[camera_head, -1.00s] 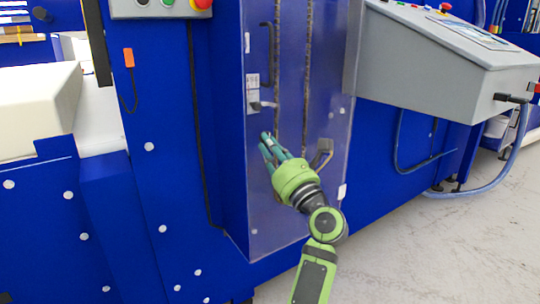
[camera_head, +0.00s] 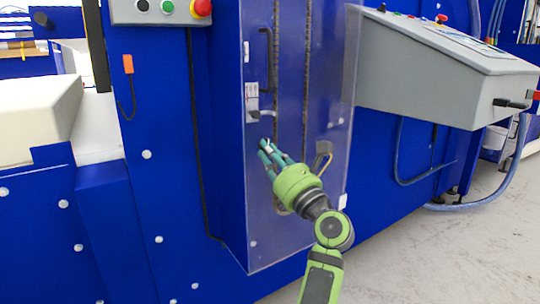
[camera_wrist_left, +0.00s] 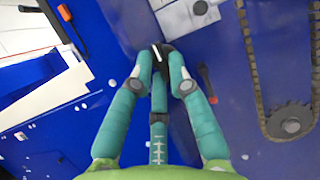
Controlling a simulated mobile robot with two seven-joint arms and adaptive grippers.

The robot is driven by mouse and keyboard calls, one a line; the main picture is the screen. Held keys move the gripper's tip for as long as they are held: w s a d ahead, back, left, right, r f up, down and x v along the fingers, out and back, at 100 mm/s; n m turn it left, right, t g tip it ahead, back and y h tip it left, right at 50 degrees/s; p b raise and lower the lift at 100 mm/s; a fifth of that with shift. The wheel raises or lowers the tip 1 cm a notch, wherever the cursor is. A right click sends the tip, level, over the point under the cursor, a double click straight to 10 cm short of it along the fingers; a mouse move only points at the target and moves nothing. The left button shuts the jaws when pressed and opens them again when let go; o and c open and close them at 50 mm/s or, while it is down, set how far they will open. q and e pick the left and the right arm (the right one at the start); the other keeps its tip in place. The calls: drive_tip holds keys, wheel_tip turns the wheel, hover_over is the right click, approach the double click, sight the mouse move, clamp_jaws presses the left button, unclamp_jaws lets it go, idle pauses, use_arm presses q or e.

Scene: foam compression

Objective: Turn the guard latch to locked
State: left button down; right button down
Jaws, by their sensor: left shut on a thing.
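The guard latch (camera_wrist_left: 160,52) shows in the left wrist view as a dark round knob with a white line across it, on the blue machine face. The line runs slightly tilted from upper left to lower right. My left gripper (camera_wrist_left: 161,75) has its teal fingers shut around the knob, hiding its sides. In the head view my left gripper (camera_head: 267,150) reaches the machine's guard front from the lower right; the knob is mostly hidden by the fingers, with a small white mark at the tips. The right gripper is not in view.
A clear guard panel (camera_head: 300,225) covers the machine front, with a black handle (camera_head: 265,60) above. A white labelled box with a small lever (camera_head: 253,108) sits just above my fingers. A grey console (camera_head: 440,80) juts out at right. A chain and sprocket (camera_wrist_left: 290,122) show at right in the wrist view.

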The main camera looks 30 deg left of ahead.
use_arm(q)
drive_tip(key=shift+d+r, duration=0.1)
drive_tip(key=shift+r, duration=0.35)
drive_tip(key=c, duration=1.2)
unclamp_jaws()
drive_tip(key=shift+f, duration=0.15)
wheel_tip(320, 180, up, 10)
drive_tip(key=shift+r, duration=0.1)
